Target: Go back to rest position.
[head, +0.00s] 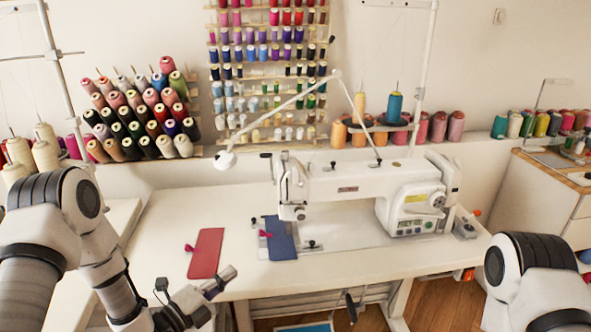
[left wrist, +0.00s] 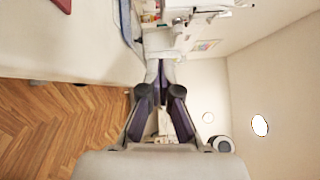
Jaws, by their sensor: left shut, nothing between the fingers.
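My left gripper (head: 218,282) is at the front edge of the sewing table (head: 160,230), in front of the red fabric piece. Its fingers are shut with nothing between them. It also shows in the left wrist view (left wrist: 160,85), with the fingertips together. My right arm shows at the lower right of the head view, but its gripper is out of the picture.
A red fabric piece (head: 206,254) lies flat on the table. A blue piece (head: 280,238) lies by the white sewing machine (head: 365,183). Thread racks (head: 143,113) line the wall. Wooden floor (left wrist: 65,125) lies beside the table.

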